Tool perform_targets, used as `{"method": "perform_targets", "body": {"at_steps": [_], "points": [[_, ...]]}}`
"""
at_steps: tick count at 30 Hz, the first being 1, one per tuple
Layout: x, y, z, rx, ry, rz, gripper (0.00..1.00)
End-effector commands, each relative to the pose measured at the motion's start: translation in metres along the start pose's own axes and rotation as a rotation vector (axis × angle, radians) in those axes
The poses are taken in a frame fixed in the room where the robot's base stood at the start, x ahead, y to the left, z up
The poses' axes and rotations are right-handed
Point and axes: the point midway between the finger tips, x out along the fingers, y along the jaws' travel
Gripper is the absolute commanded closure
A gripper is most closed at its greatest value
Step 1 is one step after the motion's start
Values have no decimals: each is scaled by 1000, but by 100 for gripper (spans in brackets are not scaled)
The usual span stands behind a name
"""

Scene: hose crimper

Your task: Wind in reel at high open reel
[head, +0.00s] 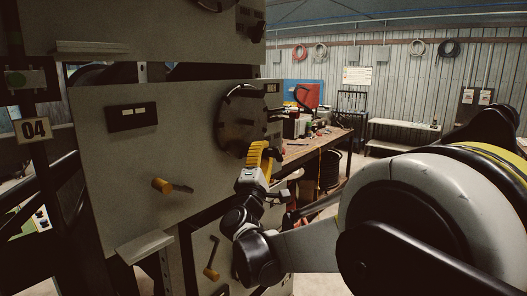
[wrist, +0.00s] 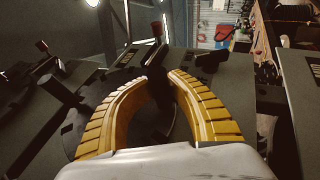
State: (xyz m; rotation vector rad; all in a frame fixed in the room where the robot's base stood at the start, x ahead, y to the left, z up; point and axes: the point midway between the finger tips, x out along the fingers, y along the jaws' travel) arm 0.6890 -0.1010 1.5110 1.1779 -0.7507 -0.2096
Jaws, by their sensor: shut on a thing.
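The dark round reel (head: 238,118) is set in the upright grey panel (head: 110,185), with short dark blocks around its face. My gripper (head: 266,150), with yellow ribbed fingers, is at the reel's lower right edge. In the wrist view my gripper (wrist: 160,82) is closed around a dark part of the reel (wrist: 158,98), between the two curved fingers. The fingers and the dim light hide the exact shape of the held part. The reel's dark face (wrist: 118,115) shows behind and left of the fingers.
A crank with a yellow knob (head: 163,186) sticks out lower left on the panel, and another (head: 210,272) sits below. A small shelf (head: 145,246) juts from the panel. A cluttered workbench (head: 320,140) stands behind at right. A plate reading 04 (head: 36,129) is at far left.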

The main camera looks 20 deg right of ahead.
Motion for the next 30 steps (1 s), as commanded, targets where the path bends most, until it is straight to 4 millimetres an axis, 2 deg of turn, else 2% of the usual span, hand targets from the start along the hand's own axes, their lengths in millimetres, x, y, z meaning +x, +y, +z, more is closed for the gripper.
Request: {"method": "perform_targets", "body": {"at_steps": [10,11,12,13,23,26,30], "points": [[0,-2,4,1,-8,-3,100],[0,-2,4,1,-8,-3,77],[0,-2,3,1,-7,-2,65],[0,-2,3,1,-7,-2,59],[-2,-1,1,1,-2,-1,59],[-12,0,0,1,-1,0,59],[-39,0,0,2,0,0,59]]}}
